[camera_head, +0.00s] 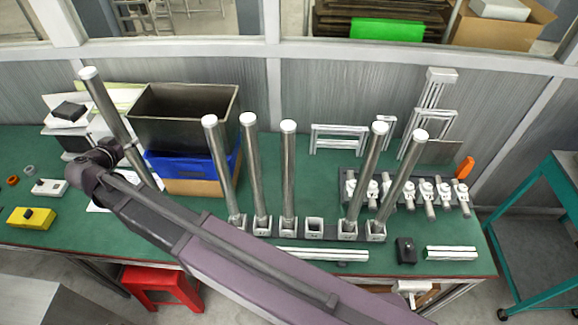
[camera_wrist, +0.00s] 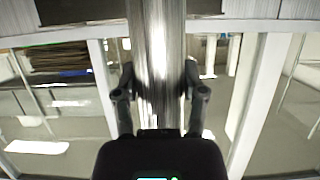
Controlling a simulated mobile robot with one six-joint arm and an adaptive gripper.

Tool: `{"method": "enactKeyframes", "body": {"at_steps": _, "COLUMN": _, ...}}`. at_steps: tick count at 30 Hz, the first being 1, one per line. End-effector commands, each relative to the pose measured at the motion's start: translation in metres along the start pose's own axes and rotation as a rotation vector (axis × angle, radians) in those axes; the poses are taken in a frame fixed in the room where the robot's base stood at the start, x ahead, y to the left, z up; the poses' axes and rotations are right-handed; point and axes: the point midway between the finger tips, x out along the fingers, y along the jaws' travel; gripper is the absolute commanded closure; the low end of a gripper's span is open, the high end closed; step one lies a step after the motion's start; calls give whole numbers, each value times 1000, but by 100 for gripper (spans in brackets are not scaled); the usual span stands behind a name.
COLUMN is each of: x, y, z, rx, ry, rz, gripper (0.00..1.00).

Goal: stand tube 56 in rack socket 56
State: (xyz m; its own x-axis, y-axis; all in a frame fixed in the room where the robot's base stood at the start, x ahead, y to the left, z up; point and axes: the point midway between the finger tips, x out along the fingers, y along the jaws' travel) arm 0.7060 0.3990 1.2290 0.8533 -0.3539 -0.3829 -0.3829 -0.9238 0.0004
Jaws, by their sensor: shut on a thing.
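A long metal tube (camera_head: 110,112) with a white top is held tilted at the left, its top leaning left. My gripper (camera_head: 130,146) is shut on it near its middle. In the wrist view the tube (camera_wrist: 158,60) runs up between the two fingers of my gripper (camera_wrist: 158,85). The rack (camera_head: 330,230) stands on the green table in a row of white sockets. One socket (camera_head: 314,224) is empty, between standing tubes. No number is readable on the tube or sockets.
Several similar tubes (camera_head: 288,170) stand in the other sockets, beside the empty one. A dark bin (camera_head: 185,115) and blue tray (camera_head: 190,165) lie behind my arm. Clamp-like fixtures (camera_head: 408,190) stand behind the rack at right. A black block (camera_head: 405,250) sits in front.

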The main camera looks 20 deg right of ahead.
Motion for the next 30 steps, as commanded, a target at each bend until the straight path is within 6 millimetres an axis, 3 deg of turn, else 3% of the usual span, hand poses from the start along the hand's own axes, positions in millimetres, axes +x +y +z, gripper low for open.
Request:
{"method": "enactKeyframes", "body": {"at_steps": 3, "x": 8, "y": 0, "z": 18, "rx": -1, "ry": 2, "rz": 0, "gripper": 100}}
{"method": "enactKeyframes", "body": {"at_steps": 9, "x": 12, "y": 0, "z": 27, "rx": -1, "ry": 2, "rz": 0, "gripper": 100}}
{"method": "enactKeyframes", "body": {"at_steps": 30, "x": 10, "y": -2, "z": 28, "rx": -2, "ry": 2, "rz": -3, "gripper": 100}}
